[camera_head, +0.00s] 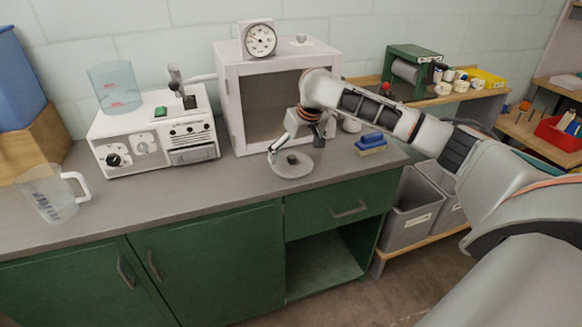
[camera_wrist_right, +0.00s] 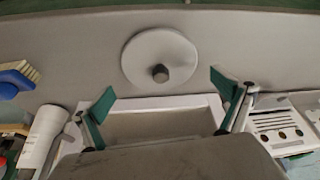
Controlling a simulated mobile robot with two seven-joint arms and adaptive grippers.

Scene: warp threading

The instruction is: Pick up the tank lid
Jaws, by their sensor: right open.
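The tank lid is a pale round disc (camera_head: 290,169) with a short dark knob (camera_head: 292,159) on top. It lies flat on the grey counter near the front edge, in front of the white cabinet. In the right wrist view the whole lid (camera_wrist_right: 180,58) shows beyond the fingertips, roughly centred between them. My right gripper (camera_head: 298,143) is open and empty, above and just behind the lid, apart from it. Its green-tipped fingers (camera_wrist_right: 165,92) are spread wide on either side. A clear tank (camera_head: 116,88) stands on the white machine at the left. My left gripper is not in view.
The white cabinet (camera_head: 231,95) with a dial gauge (camera_head: 260,40) on top stands close behind the gripper. A blue brush (camera_head: 370,142) lies right of the lid. A clear jug (camera_head: 48,193) stands at the far left. The counter (camera_head: 200,190) left of the lid is clear.

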